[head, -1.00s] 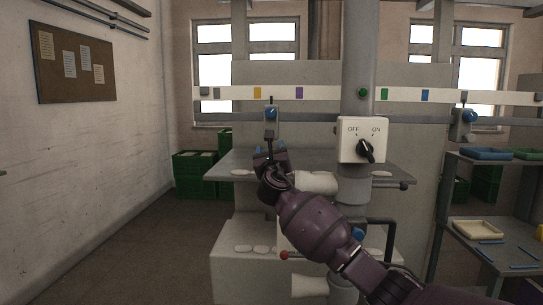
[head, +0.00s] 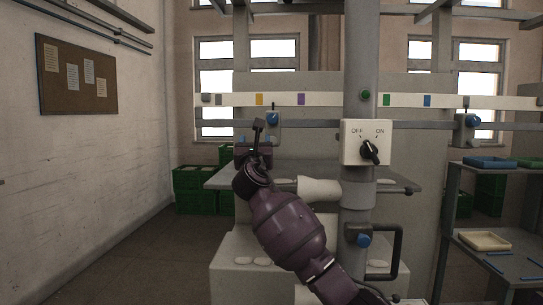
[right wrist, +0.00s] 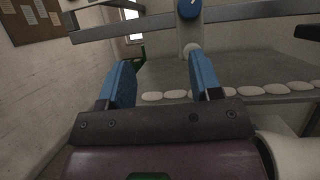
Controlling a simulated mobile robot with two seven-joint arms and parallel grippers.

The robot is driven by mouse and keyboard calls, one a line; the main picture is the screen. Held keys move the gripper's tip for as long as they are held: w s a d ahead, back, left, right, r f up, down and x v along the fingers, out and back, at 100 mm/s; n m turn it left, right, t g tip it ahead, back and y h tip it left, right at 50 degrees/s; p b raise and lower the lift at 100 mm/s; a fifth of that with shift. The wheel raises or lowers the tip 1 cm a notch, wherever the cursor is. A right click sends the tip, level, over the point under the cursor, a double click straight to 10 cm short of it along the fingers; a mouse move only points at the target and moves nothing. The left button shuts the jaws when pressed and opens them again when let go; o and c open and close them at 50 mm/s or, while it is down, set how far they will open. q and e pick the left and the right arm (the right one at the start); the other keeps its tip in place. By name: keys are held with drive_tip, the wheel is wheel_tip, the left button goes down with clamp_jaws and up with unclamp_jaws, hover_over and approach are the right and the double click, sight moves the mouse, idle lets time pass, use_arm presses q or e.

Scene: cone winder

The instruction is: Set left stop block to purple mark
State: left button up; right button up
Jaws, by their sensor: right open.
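The left stop block (head: 273,127), grey with a blue knob (head: 273,118), sits on the grey rail. Its pointer stands between the yellow mark (head: 259,99) and the purple mark (head: 301,99), left of purple. My right gripper (head: 256,142) is in front of and slightly left of and below the block. In the right wrist view its blue fingers (right wrist: 163,78) are apart with nothing between them; the knob (right wrist: 189,9) and block show beyond, near the right finger. My left gripper is not in view.
The rail (head: 420,124) runs below the white scale strip (head: 340,100). The right stop block (head: 471,124) is far to the right. A post carries an OFF/ON switch box (head: 366,142) right of the arm. A grey shelf (head: 222,180) lies beneath the gripper.

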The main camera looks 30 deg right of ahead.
wheel_tip(320, 180, down, 2)
drive_tip(key=w+a+m+g+h+b, duration=0.1)
drive_tip(key=w+m+g+h+b, duration=0.2)
drive_tip(key=m, duration=0.4)
drive_tip(key=m+g+h+b, duration=0.2)
drive_tip(key=m+g+b, duration=0.1)
drive_tip(key=m, duration=0.4)
approach(273, 129)
drive_tip(key=w+d+f, duration=0.1)
drive_tip(key=w+d, duration=0.2)
drive_tip(key=d, duration=0.1)
drive_tip(key=shift+w+d+r, duration=0.1)
drive_tip(key=shift+w+d, duration=0.05)
drive_tip(key=shift+d, duration=0.2)
drive_tip(key=shift+w+d+r, duration=0.15)
drive_tip(key=shift+d, duration=0.2)
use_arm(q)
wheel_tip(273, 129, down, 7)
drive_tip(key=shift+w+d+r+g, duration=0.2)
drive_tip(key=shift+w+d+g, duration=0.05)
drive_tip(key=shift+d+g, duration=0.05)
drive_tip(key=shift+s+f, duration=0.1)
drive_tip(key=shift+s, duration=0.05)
use_arm(e)
drive_tip(key=shift+c, duration=0.3)
